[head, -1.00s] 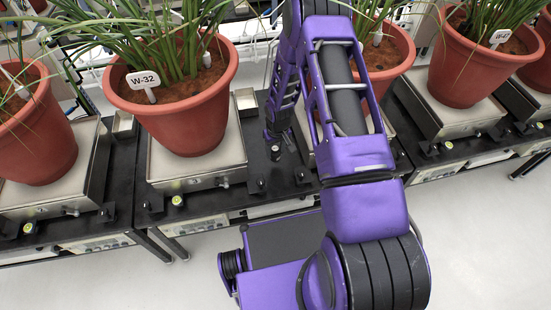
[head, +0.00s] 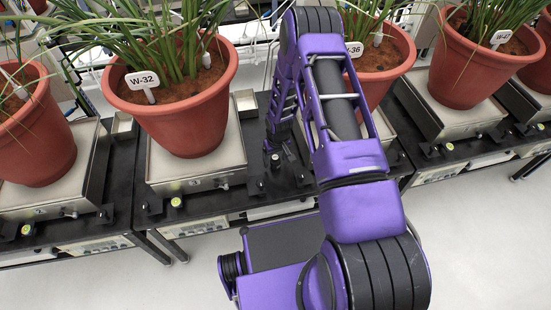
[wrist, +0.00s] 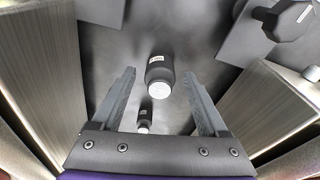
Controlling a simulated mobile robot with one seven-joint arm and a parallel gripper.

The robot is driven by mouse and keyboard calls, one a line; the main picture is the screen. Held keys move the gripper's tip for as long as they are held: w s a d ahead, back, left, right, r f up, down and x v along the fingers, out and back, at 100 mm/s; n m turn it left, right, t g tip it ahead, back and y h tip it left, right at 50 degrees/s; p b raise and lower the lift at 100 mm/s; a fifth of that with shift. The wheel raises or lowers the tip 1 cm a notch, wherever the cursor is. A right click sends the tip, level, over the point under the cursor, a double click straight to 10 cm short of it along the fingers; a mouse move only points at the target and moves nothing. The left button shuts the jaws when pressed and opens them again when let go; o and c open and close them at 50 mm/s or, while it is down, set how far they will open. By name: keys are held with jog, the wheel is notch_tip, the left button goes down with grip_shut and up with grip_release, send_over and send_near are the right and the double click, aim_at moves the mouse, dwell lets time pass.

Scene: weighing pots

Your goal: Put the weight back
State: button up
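My gripper (wrist: 160,95) is open and empty in the wrist view, one grey finger on each side. A dark cylindrical weight (wrist: 158,70) with a white label and a pale round end shows in the gap beyond the fingertips, apart from both. A smaller-looking dark weight (wrist: 145,116), also labelled, shows nearer the palm. In the head view my gripper (head: 272,147) is small and low over the black bench (head: 240,205), close to a small dark weight (head: 276,160) standing there. I cannot read the weight labels.
Pot W-32 (head: 180,115) stands on a metal scale (head: 197,171) left of my gripper. Another pot (head: 385,68) is partly behind my arm on the right. Scale sides flank the gripper closely in the wrist view. A dark many-sided object (wrist: 285,18) is at top right.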

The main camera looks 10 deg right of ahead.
aim_at(277, 163)
notch_tip(277, 163, up, 12)
jog(key=s+p, duration=0.1)
jog(key=shift+s+d+p, duration=0.15)
jog(key=shift+s+p, duration=0.1)
jog(key=shift+p, duration=0.1)
jog(key=shift+r, duration=0.1)
dwell(0.5)
